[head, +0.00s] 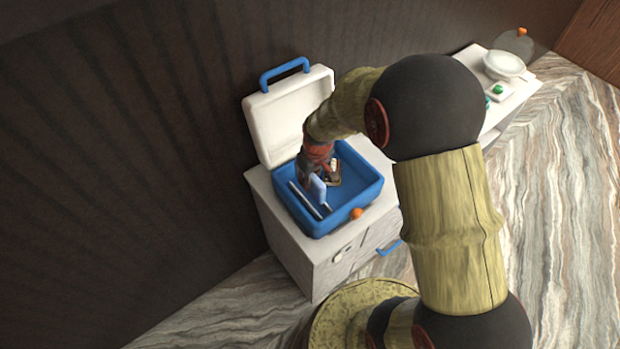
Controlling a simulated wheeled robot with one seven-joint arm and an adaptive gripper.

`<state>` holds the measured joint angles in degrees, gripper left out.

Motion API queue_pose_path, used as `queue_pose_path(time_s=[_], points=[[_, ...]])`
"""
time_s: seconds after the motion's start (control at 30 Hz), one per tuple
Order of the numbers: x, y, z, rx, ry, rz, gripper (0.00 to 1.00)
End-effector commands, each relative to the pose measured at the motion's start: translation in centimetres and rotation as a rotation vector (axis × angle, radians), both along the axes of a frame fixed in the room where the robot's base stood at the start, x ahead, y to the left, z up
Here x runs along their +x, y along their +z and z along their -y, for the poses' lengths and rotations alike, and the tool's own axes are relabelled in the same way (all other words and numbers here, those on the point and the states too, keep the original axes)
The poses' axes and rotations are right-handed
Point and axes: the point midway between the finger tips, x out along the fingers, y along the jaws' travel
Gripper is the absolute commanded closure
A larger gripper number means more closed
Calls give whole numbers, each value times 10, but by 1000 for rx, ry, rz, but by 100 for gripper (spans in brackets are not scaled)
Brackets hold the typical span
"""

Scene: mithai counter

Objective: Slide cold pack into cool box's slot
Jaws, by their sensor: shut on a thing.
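The cool box (360,204) is a blue tub with its white lid (283,117) standing open at the back and a blue handle on the lid. My gripper (325,181) reaches down inside the tub. It is shut on the cold pack (317,189), a thin pale blue slab held upright. A thin pale strip (304,200) runs along the tub's left side, just left of the pack; it looks like the slot's wall. I cannot tell whether the pack's lower edge is in the slot. My gripper and wrist hide part of the tub's interior.
A counter at the back right bears a white round dish (503,65) and small green items (498,89). A dark wall is close behind.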

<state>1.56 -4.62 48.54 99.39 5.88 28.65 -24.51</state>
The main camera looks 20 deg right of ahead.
Motion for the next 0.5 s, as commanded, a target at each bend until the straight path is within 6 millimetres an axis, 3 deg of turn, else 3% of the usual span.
queue_pose_path(time_s=[0.5], points=[[0,-40,0,0,0,0,100]])
